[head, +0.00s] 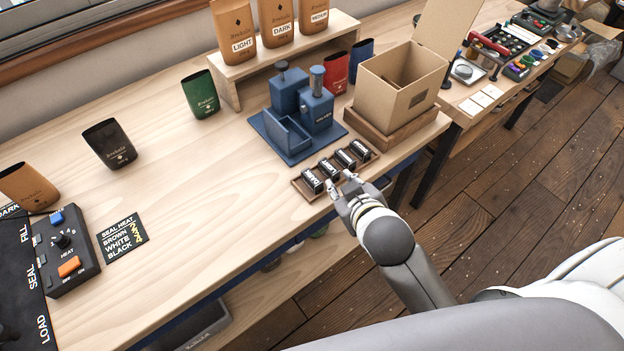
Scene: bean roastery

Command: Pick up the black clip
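Several small black pieces with white lettered labels (330,169) stand in a row in a shallow wooden tray (299,188) at the table's front edge. They are too small for me to tell whether one is the black clip, and no other clip is clear in view. My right gripper (341,183) is at the front edge of this tray, close to the nearer black pieces. Its fingers are apart with nothing visible between them. I cannot tell whether they touch a piece.
A blue press (302,104) stands just behind the tray. An open cardboard box (398,91) on a wooden base is to its right. A green pouch (200,94), a black pouch (109,143) and a sealer control box (68,254) are leftward. The table's middle is clear.

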